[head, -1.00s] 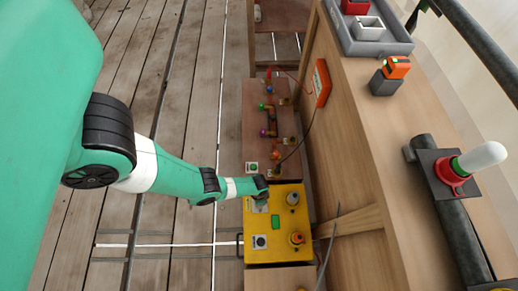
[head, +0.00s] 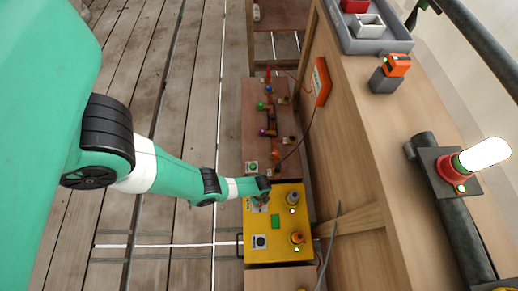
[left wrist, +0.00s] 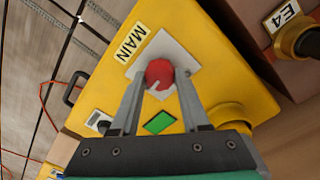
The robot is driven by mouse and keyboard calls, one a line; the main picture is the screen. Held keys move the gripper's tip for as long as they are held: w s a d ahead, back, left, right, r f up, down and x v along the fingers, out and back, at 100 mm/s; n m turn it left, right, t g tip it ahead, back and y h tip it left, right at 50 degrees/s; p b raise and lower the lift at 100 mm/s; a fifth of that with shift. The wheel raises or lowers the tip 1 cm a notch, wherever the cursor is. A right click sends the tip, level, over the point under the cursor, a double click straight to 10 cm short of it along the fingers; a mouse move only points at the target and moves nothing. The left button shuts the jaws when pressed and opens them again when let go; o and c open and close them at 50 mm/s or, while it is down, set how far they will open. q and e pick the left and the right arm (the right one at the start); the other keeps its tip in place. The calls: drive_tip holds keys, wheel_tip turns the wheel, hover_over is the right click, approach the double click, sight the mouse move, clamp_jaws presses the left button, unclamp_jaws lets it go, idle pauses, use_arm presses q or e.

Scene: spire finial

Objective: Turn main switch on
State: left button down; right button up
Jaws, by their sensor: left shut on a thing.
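The main switch is a red round knob (left wrist: 159,74) on a pale square plate beside a "MAIN" label (left wrist: 132,42) in the left wrist view. It sits on a yellow box (head: 263,222), also seen in the left wrist view (left wrist: 200,45). My left gripper (left wrist: 160,84) is shut on the knob, one finger on each side. In the head view my left gripper (head: 262,198) covers the knob at the box's upper left. A green rectangle (left wrist: 160,123) lies below the knob. My right gripper is not in view.
A brown panel (head: 252,122) with coloured knobs lies beyond the yellow box. A wooden wall (head: 350,170) runs along the right. A brightly lit white beacon (head: 485,152) stands on a dark pipe (head: 452,235). Plank floor (head: 170,245) lies left.

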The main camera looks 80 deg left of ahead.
use_arm(q)
drive_tip(key=shift+m, duration=0.7)
drive_tip(key=shift+c, duration=2)
unclamp_jaws()
wheel_tip(320, 180, up, 12)
drive_tip(key=p, duration=1.1)
drive_tip(key=shift+w+a+f, duration=0.15)
drive_tip(key=shift+w, duration=0.05)
